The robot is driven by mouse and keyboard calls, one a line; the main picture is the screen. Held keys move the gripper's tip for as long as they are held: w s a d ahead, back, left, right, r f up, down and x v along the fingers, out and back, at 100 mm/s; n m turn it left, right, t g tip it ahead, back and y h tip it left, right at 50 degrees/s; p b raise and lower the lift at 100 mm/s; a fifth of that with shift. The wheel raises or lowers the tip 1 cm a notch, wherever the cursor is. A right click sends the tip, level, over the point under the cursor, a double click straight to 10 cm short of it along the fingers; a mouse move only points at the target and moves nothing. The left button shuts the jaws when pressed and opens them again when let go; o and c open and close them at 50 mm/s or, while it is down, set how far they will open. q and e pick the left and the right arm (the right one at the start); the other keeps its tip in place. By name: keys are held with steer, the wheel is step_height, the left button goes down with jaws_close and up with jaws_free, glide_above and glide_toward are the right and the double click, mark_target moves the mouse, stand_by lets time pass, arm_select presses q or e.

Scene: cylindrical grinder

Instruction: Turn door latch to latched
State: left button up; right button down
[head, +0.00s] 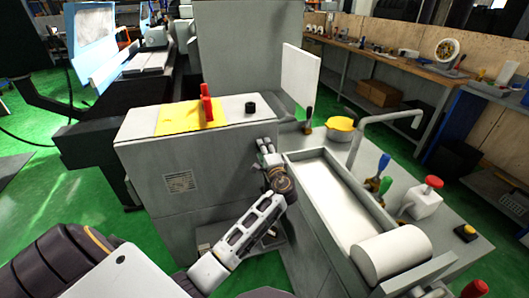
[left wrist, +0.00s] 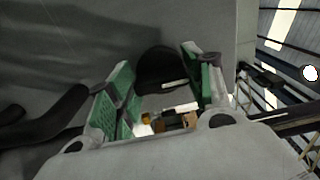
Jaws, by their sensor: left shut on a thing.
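My left gripper (head: 265,146) is at the right end of the grey cabinet's front face in the head view. In the left wrist view, its two green-padded fingers (left wrist: 160,88) stand on either side of a black rounded knob with a short white line, which I take to be the door latch (left wrist: 158,66). The gripper is shut on it, close to a grey panel (left wrist: 70,35). The white line lies nearly level in the left wrist view. In the head view the latch is hidden by the gripper and wrist. My right gripper is not in view.
A red handle (head: 206,104) on a yellow plate (head: 176,119) and a black knob (head: 251,107) are on top of the cabinet (head: 150,170). To the right are a trough (head: 325,190), a bent pipe (head: 385,118), coloured levers (head: 381,172) and a white cylinder (head: 392,254).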

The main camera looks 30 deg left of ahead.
arm_select(q)
steer(key=shift+f, duration=0.1)
steer(key=o, duration=1)
steer(key=shift+o, duration=0.2)
steer(key=v, duration=1.2)
